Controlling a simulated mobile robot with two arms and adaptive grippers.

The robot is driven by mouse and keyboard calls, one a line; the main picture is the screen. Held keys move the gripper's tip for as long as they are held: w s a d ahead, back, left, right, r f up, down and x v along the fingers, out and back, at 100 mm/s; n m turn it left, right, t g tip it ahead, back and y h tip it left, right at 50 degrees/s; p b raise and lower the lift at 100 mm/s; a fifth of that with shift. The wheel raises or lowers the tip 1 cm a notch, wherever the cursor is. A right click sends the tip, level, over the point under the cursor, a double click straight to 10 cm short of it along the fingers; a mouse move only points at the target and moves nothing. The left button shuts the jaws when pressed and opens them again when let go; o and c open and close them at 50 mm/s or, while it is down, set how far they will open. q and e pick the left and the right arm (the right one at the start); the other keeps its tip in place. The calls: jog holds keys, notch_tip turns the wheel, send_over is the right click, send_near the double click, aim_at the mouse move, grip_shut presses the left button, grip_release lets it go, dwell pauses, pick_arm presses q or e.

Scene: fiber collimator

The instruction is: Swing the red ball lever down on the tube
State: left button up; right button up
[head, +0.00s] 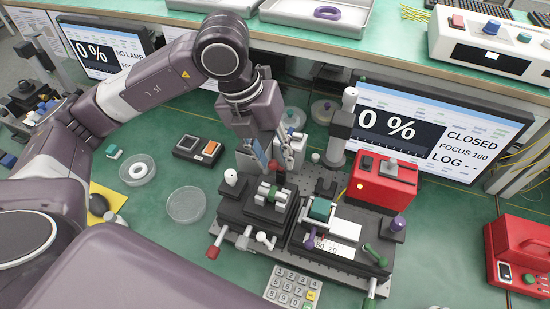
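My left gripper (276,158) comes down over the black stage block at the middle of the bench. A small red knob, apparently the red ball lever (277,166), shows at its fingertips on a dark upright stalk. I cannot tell whether the fingers touch it or are closed on it. Just in front, a tube with green parts (270,193) lies on the black stage block (247,212); the fingers and arm partly hide the area behind. My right gripper is not in view.
A second stage with a green roller (321,209) stands close on the right, with a red box (382,184) behind it. Handles stick out in front, one red-tipped (213,252). A keypad (291,288) lies in front. Clear dishes (186,204) and open green mat lie left.

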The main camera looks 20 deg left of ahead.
pick_arm(q)
jog(key=v, duration=1.1)
jog(key=shift+d, duration=0.1)
